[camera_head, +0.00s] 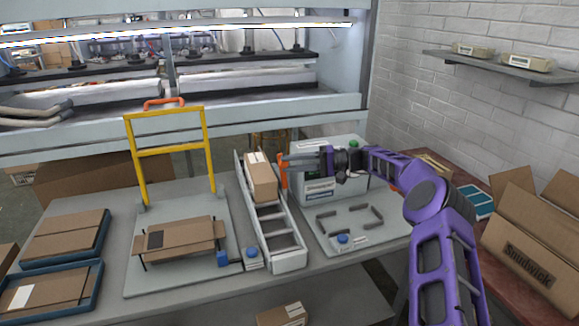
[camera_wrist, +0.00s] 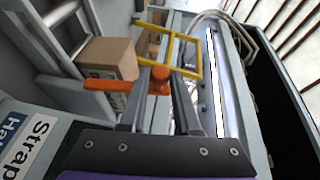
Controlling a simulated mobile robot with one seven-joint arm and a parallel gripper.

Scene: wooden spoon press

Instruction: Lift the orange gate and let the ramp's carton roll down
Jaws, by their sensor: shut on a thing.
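The brown carton (camera_head: 261,180) with a white label sits in the upper part of the grey ramp (camera_head: 287,259), whose lower bars are bare. The orange gate (camera_head: 283,172) stands at the ramp's right side by the carton. My gripper (camera_head: 290,162) comes from the right and is shut on the gate's upper end. In the wrist view, the gate's orange knob (camera_wrist: 160,80) is between my gripper's fingers (camera_wrist: 160,95), and its orange arm reaches left along the carton (camera_wrist: 108,57). Whether gate and carton touch is unclear.
A yellow frame with an orange handle (camera_head: 165,113) stands left of the ramp, behind a flattened carton (camera_head: 187,240). A grey strapping box (camera_head: 325,185) with a green button is close on the right. Blue trays (camera_head: 65,262) lie far left. An open box (camera_head: 535,235) stands right.

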